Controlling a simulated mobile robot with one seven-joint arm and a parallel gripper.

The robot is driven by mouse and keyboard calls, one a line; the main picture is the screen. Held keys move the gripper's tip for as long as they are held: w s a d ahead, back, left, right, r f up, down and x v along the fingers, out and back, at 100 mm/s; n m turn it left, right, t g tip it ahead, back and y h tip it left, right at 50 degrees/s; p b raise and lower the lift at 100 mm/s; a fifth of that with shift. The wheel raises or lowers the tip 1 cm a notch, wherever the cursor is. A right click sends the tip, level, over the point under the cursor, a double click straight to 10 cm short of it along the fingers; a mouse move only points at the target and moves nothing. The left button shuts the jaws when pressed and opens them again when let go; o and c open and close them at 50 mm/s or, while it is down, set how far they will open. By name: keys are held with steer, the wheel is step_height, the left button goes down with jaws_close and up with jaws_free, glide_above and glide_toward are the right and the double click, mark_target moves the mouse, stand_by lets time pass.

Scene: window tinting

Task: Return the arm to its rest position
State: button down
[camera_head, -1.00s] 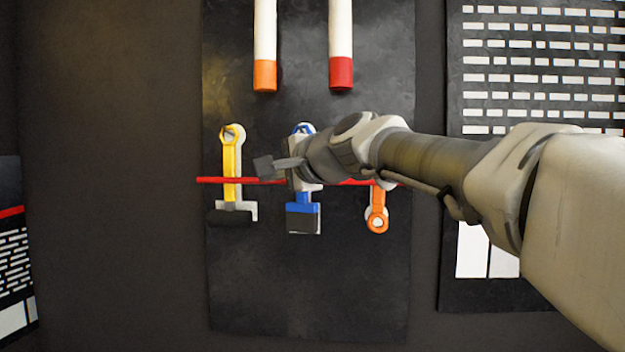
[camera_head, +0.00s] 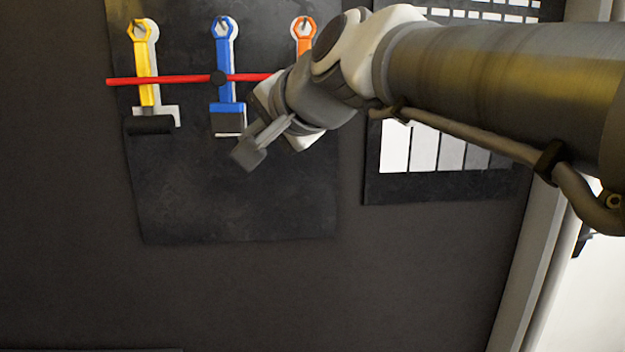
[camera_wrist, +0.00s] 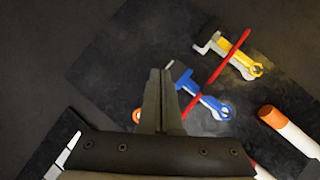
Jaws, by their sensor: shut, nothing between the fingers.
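My gripper (camera_head: 250,152) is shut and empty in front of the dark tool board (camera_head: 225,195), below and to the right of the blue tool. In the wrist view its fingers (camera_wrist: 160,75) are closed together and point toward the board. My arm reaches in from the right edge of the head view, bent at the wrist. The blue scraper-like tool (camera_head: 224,60) hangs on the board, and it also shows in the wrist view (camera_wrist: 194,93). The fingers look apart from it, but the depth gap is hard to tell.
A yellow tool with a black roller (camera_head: 146,70) hangs at left. An orange tool (camera_head: 303,32) is partly hidden behind my arm. A red bar (camera_head: 170,79) crosses the tools. A panel of shade samples (camera_head: 425,150) is behind my arm. The wall below the board is clear.

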steer(key=s+d+f+n+g+h, duration=0.2)
steer(key=s+d+f+h, duration=0.2)
steer(key=s+d+f, duration=0.4)
steer(key=s+d+f+n+g+h+p, duration=0.1)
steer(key=s+d+f+n+g+h, duration=0.2)
steer(key=s+d+f, duration=0.6)
steer(key=d+f, duration=0.6)
steer(key=f, duration=0.1)
steer(key=shift+d+f+n+h, duration=0.15)
steer(key=shift+f+n+h, duration=0.15)
steer(key=shift+h, duration=0.1)
